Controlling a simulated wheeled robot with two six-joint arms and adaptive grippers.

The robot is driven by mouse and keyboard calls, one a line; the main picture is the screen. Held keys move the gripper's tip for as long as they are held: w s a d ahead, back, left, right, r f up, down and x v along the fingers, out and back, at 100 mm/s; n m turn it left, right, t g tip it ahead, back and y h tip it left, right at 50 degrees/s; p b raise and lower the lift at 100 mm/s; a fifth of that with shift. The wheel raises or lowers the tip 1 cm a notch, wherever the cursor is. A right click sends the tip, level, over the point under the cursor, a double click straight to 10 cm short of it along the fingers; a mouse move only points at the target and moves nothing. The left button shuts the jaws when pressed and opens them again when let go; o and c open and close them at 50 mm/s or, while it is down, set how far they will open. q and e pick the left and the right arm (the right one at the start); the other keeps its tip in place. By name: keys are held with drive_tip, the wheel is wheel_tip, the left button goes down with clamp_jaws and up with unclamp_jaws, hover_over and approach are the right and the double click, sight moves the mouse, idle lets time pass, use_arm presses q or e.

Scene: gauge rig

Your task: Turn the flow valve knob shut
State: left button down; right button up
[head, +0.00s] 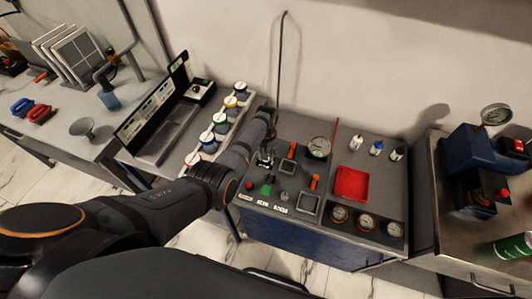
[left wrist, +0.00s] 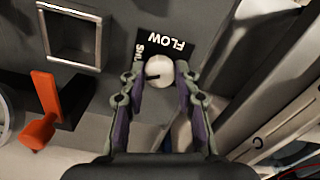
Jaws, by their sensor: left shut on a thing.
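The flow valve knob (left wrist: 160,72) is a pale round knob with a dark pointer mark, beside a black label reading FLOW (left wrist: 178,42). The mark points left in the left wrist view, near white lettering that starts like SHUT and is partly hidden. My left gripper (left wrist: 160,80) has its two fingers closed on either side of the knob. In the head view my left gripper (head: 266,157) is low over the panel's back left part and hides the knob. My right gripper is in neither view.
The grey panel (head: 268,212) carries orange levers (head: 314,182), a square frame (head: 309,204), a gauge (head: 318,147) and a red tray (head: 351,184). A thin pole (head: 281,60) rises behind.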

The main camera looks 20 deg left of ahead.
use_arm(q)
drive_tip(key=m+p, duration=0.1)
drive_tip(key=m, duration=0.4)
drive_tip(key=shift+m, duration=0.3)
idle(0.4)
drive_tip(key=c, duration=1)
unclamp_jaws()
wheel_tip(320, 180, up, 12)
drive_tip(key=shift+s+f, duration=0.1)
